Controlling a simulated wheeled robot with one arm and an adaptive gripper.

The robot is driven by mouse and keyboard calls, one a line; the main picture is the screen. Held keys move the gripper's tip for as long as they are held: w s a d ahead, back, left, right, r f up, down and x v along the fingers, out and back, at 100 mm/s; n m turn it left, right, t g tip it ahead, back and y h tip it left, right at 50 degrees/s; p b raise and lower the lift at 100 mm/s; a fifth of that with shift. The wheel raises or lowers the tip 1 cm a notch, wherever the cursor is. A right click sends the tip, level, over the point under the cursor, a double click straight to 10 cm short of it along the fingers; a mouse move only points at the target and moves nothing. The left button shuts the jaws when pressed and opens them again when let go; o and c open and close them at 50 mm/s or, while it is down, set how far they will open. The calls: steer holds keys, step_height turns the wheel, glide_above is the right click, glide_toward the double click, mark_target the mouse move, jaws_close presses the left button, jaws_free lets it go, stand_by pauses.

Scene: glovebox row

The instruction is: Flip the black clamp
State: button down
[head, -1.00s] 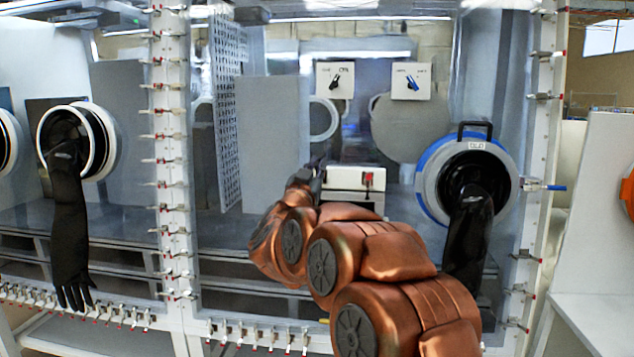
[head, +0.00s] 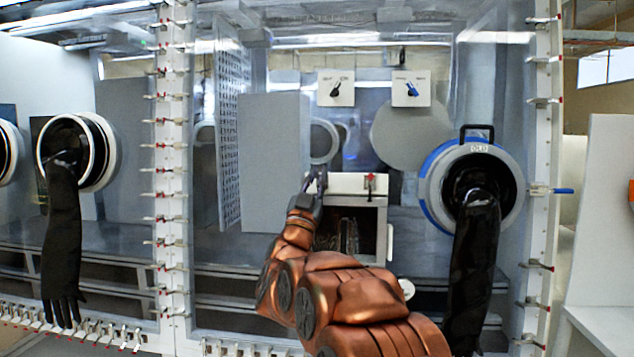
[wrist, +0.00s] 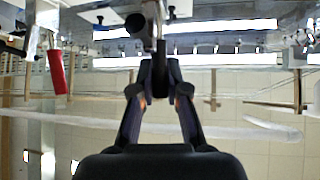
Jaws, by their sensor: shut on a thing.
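My gripper (head: 316,181) is at the top left corner of a white-topped box (head: 345,184) in the head view. In the wrist view my gripper's (wrist: 160,78) two dark fingers close together on the dark lower end of a clamp (wrist: 160,48). The clamp has a metal upper part and a dark knob at its left. The fingers hide part of its grip end. In the head view the clamp is too small and covered to make out. A second clamp with a red handle (wrist: 57,73) hangs at left in the wrist view; a red-tipped one (head: 370,181) shows on the box's right.
The box has a dark, see-through front. A round blue-rimmed port with a black glove (head: 478,235) is right of my arm. Another black glove (head: 62,240) hangs at far left. Two switch plates (head: 411,88) are above. A clamp-lined post (head: 172,180) stands left.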

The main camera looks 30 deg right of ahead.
stand_by(0.3)
steer(key=c, duration=1.2)
jaws_free()
steer(key=shift+o, duration=0.2)
steer(key=shift+a+f, duration=0.1)
steer(key=v, duration=1.1)
steer(key=shift+s+a+f, duration=0.15)
steer(key=shift+a+f, duration=0.1)
steer(key=shift+f, duration=0.05)
